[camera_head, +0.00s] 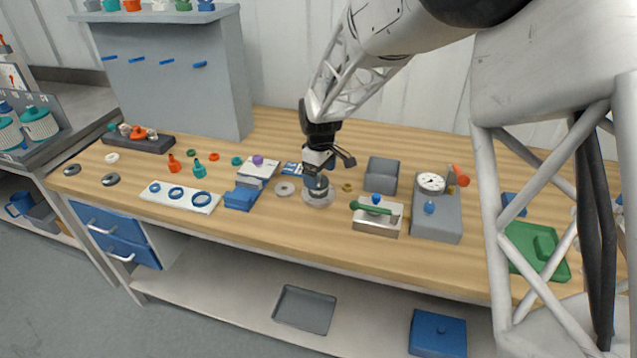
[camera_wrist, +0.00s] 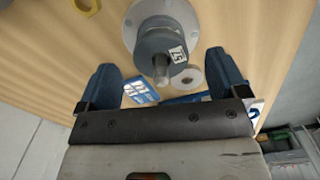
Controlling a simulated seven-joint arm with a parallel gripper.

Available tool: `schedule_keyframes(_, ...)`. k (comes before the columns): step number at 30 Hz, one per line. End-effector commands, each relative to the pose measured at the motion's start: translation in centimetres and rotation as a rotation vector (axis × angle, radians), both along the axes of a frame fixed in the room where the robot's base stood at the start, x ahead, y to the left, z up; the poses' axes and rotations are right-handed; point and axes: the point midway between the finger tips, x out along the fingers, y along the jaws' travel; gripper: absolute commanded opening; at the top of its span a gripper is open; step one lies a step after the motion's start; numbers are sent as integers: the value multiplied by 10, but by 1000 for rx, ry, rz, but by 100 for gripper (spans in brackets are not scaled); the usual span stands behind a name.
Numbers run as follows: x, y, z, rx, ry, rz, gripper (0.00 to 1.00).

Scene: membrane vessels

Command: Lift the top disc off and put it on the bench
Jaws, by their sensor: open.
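The vessel (camera_head: 318,201) stands on the bench at the middle, on a round pale flange. In the wrist view its top is a grey-blue disc (camera_wrist: 152,48) with a metal stem standing up from it and a small white label. The flange (camera_wrist: 143,9) shows below the disc. My gripper (camera_head: 321,168) is over the vessel, pointing down. In the wrist view my gripper (camera_wrist: 164,74) has its blue fingers wide apart, one on each side of the stem, with nothing between them touching. The head view partly hides the disc behind the fingers.
A flat grey washer (camera_head: 284,189) lies left of the vessel, and a brass nut (camera_head: 347,187) lies right. A grey block (camera_head: 382,175), a metal box with a green-handled tool (camera_head: 374,208) and a gauge unit (camera_head: 436,215) stand further right. Bare bench (camera_head: 270,222) shows in front.

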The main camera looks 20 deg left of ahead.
Motion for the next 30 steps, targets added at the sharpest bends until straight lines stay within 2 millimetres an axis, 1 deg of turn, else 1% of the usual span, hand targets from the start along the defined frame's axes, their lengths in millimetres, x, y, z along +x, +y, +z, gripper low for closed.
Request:
schedule_keyframes(1, 0, 0, -6, -1, 1, 0, 92)
schedule_keyframes(3, 0, 0, -13, 0, 0, 0, 92)
schedule_keyframes(7, 0, 0, -19, 0, 0, 0, 92)
schedule_keyframes(24, 0, 0, -20, 1, -1, 0, 92)
schedule_keyframes(29, 0, 0, -20, 1, -1, 0, 67)
schedule_keyframes(30, 0, 0, -20, 1, -1, 0, 61)
